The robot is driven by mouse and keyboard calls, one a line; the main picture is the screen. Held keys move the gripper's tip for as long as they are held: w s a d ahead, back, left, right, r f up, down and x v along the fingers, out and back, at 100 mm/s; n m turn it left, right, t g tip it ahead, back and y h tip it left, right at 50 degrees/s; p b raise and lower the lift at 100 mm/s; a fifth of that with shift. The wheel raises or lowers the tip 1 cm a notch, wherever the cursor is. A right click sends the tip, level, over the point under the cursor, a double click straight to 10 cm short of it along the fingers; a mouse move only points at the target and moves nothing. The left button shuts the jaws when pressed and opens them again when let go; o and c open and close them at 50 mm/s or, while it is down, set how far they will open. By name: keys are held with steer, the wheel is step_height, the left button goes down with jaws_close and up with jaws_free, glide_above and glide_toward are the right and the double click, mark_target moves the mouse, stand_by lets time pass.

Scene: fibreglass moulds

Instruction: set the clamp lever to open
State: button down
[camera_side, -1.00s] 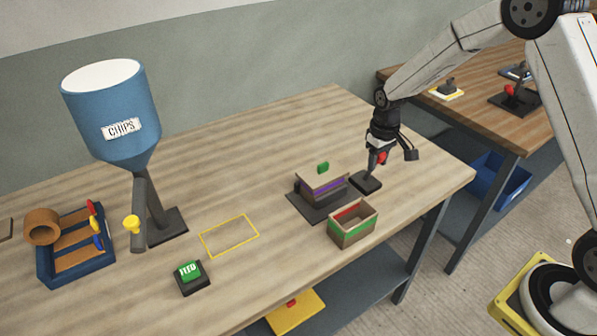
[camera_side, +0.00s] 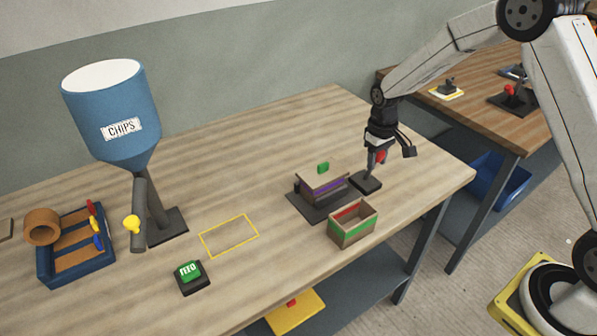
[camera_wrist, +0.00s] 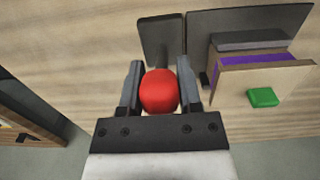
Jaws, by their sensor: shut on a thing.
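The clamp lever has a red knob (camera_wrist: 159,92), which also shows in the side view (camera_side: 380,157). It stands on a small dark base plate (camera_side: 366,182) at the right part of the bench. My gripper (camera_side: 377,160) points down over that plate. In the wrist view my gripper (camera_wrist: 159,88) has its two fingers on either side of the red knob, shut on it. The lever's shaft is mostly hidden by the knob and fingers. Just left of it in the side view is the clamp mould (camera_side: 322,180), with a wooden top, a purple layer and a green block (camera_side: 323,167).
An open wooden box (camera_side: 353,236) with a green band stands in front of the mould. A blue chips hopper (camera_side: 113,105), a green feed button (camera_side: 188,271) and a yellow outlined rectangle (camera_side: 230,236) lie to the left. The bench behind the mould is clear.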

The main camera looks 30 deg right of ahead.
steer(key=shift+w+r+g, duration=0.2)
steer(key=shift+w+g, duration=1)
steer(key=shift+g, duration=0.2)
steer(key=shift+w, duration=0.75)
steer(key=shift+w+f, duration=0.2)
steer(key=shift+w, duration=0.55)
steer(key=shift+w+f, duration=0.2)
steer(key=shift+w, duration=0.7)
steer(key=c, duration=0.5)
jaws_free()
steer(key=shift+c, duration=0.2)
steer(key=shift+o, duration=1.3)
steer(key=shift+r, duration=0.1)
steer(key=v, duration=0.7)
steer(key=shift+r, duration=0.3)
